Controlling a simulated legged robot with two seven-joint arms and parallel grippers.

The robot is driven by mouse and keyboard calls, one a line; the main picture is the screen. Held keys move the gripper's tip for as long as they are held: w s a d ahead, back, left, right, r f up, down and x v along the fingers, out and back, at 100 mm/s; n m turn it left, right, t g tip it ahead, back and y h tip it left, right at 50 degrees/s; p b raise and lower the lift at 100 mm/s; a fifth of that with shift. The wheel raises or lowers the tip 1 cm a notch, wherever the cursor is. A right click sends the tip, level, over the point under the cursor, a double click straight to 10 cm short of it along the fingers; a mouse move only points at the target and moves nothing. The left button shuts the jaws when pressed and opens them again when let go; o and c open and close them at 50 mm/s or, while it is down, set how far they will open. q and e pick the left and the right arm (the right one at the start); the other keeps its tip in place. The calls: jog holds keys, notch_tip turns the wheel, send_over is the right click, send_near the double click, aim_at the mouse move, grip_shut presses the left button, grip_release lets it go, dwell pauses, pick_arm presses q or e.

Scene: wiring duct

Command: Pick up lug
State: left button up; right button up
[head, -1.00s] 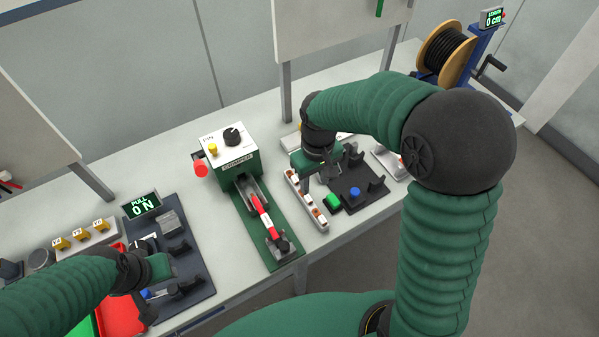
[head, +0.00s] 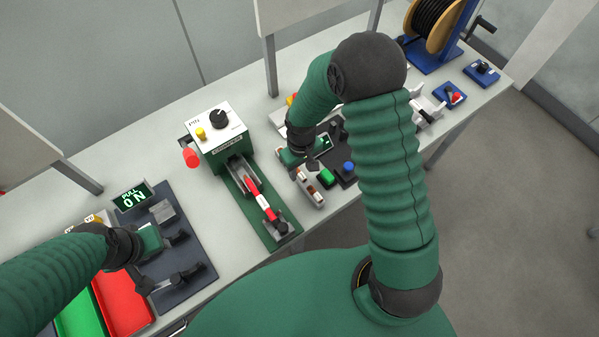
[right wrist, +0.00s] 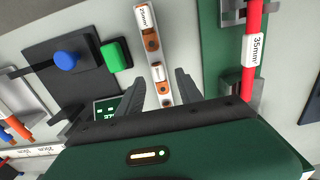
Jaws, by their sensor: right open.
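The lugs are small copper-coloured pieces in a narrow pale holder (head: 319,201) with white size labels. In the right wrist view a lug (right wrist: 152,43) sits in the upper part of the holder (right wrist: 146,22), and another lug (right wrist: 163,88) lies lower, between my fingers. My right gripper (right wrist: 162,90) is open, with one finger on each side of the holder; it shows no lug held. In the head view my right gripper (head: 296,172) is over the holder's far end. My left gripper (head: 155,262) is over the dark pull-test fixture; its fingers are unclear.
A dark fixture (right wrist: 45,45) with green (right wrist: 117,55) and blue (right wrist: 66,61) buttons lies on the other side. Red (head: 125,300) and green (head: 80,315) trays are near my left arm.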

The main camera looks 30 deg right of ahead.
jog(key=shift+s+f, duration=0.25)
jog(key=shift+f, duration=0.75)
jog(key=shift+w+d+f, duration=0.1)
jog(key=shift+d+f, duration=0.05)
jog(key=shift+f, duration=0.1)
jog(key=shift+w, duration=0.1)
jog(key=c, duration=0.3)
jog(key=shift+r, duration=0.1)
grip_shut()
